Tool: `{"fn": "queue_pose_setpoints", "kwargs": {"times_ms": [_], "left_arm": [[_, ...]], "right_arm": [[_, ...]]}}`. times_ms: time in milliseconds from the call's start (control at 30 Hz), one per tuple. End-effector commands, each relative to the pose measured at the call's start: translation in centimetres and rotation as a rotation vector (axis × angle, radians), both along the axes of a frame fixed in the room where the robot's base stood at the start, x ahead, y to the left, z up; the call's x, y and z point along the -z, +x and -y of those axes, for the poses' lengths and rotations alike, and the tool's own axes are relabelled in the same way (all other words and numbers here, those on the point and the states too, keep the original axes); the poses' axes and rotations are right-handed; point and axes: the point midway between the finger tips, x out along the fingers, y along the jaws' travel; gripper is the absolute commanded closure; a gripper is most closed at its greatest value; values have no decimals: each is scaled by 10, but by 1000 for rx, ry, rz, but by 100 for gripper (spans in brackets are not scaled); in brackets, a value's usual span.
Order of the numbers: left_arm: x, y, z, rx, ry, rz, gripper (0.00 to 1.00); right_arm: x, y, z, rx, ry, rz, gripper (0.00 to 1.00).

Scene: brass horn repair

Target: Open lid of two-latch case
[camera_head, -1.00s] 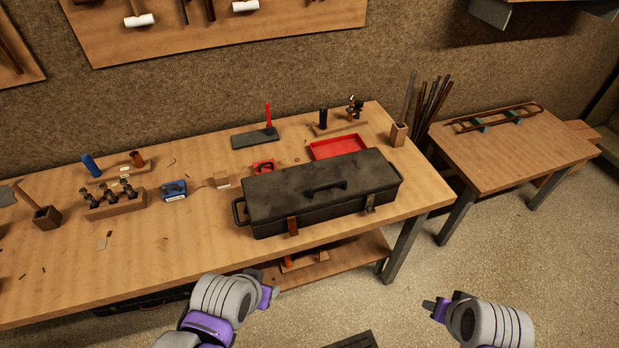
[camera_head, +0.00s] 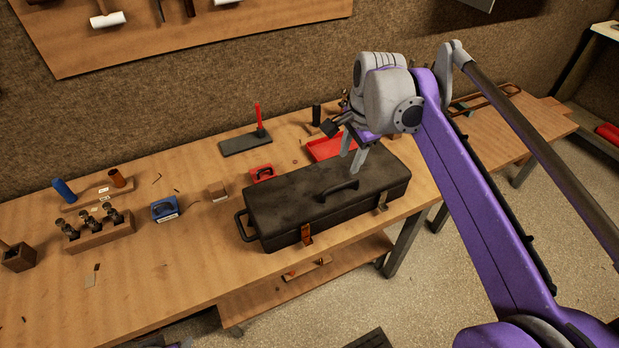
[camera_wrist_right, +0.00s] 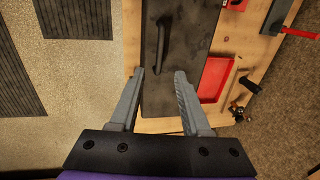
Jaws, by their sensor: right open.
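The black case (camera_head: 290,205) lies shut on the workbench, with a handle (camera_head: 341,190) on its lid. A copper-coloured latch (camera_head: 306,234) is at its front left and a greyer latch (camera_head: 382,202) at its front right; I cannot tell whether they are fastened. My right gripper (camera_head: 349,163) is open and empty above the rear right part of the lid, fingers pointing down. In the right wrist view, the lid (camera_wrist_right: 190,45) and the handle (camera_wrist_right: 160,45) lie ahead of the open fingers (camera_wrist_right: 160,72). My left gripper is out of view.
A red tray (camera_head: 325,148) sits close behind the case, partly hidden by my right arm. The workbench (camera_head: 200,270) is clear at front left.

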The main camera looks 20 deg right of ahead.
Motion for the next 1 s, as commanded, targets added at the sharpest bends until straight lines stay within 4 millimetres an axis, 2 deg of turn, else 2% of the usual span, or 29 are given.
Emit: {"fn": "queue_pose_setpoints", "kwargs": {"times_ms": [167,600,800,1000], "left_arm": [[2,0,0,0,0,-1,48],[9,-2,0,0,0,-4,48],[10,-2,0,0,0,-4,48],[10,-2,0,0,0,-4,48]], "right_arm": [[12,4,1,16,4,-3,53],[88,18,0,13,3,-2,53],[103,22,-1,13,3,-2,53],[105,22,-1,13,3,-2,53]]}}
